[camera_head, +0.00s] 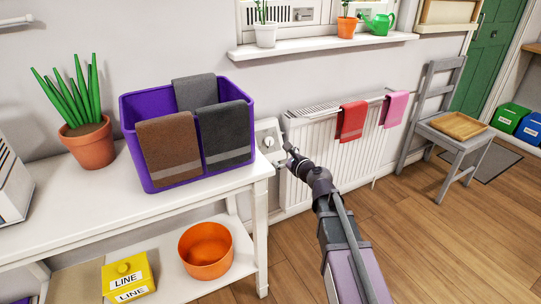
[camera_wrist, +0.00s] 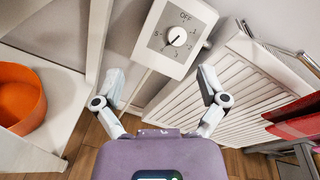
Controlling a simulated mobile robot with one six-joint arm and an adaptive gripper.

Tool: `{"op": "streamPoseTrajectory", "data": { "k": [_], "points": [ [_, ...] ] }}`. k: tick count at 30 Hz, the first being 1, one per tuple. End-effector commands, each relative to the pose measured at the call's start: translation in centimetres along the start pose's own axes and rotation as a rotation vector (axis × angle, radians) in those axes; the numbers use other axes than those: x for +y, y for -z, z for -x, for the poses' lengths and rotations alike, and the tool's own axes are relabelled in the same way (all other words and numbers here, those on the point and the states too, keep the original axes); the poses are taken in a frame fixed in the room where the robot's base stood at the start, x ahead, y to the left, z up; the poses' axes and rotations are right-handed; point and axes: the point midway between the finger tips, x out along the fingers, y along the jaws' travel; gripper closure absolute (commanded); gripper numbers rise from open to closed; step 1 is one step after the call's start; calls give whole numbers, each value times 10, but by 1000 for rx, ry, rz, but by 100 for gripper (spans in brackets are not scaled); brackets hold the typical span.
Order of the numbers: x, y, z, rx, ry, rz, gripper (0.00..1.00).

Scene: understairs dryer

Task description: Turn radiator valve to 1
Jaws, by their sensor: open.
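The radiator valve is a white square plate (camera_head: 262,132) on the wall, between the bench and the radiator. In the wrist view the plate (camera_wrist: 158,52) shows OFF at its top and numbers around a round white knob (camera_wrist: 177,36), with 1 at the upper right. A dark mark on the knob seems to point to the lower left; the exact number is too small to tell. My gripper (camera_wrist: 160,76) is open and empty. Its fingers are apart, short of the plate, and the knob lies ahead, a little right of their middle. In the head view my gripper (camera_head: 291,152) is just right of the valve.
The white radiator (camera_head: 310,165) stands close on the right, with a red towel (camera_head: 351,121) and a pink towel (camera_head: 394,108) over it. The white bench (camera_head: 75,205) on the left carries a purple basket (camera_head: 152,182). An orange pot (camera_head: 205,255) sits on its lower shelf.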

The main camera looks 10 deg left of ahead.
Motion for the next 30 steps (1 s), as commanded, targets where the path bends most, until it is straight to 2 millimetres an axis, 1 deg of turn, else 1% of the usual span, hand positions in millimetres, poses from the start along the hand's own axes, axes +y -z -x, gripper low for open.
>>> {"op": "streamPoseTrajectory", "data": {
  "k": [1,9,15,21,30],
  "points": [
    [5,14,-8,-11,24,-57,8],
    [7,44,-31,-67,147,-377,8],
    [7,60,-41,-97,210,-556,8],
    [6,65,-43,-108,234,-626,8],
    [6,64,-43,-109,235,-629,8]
  ]
}}
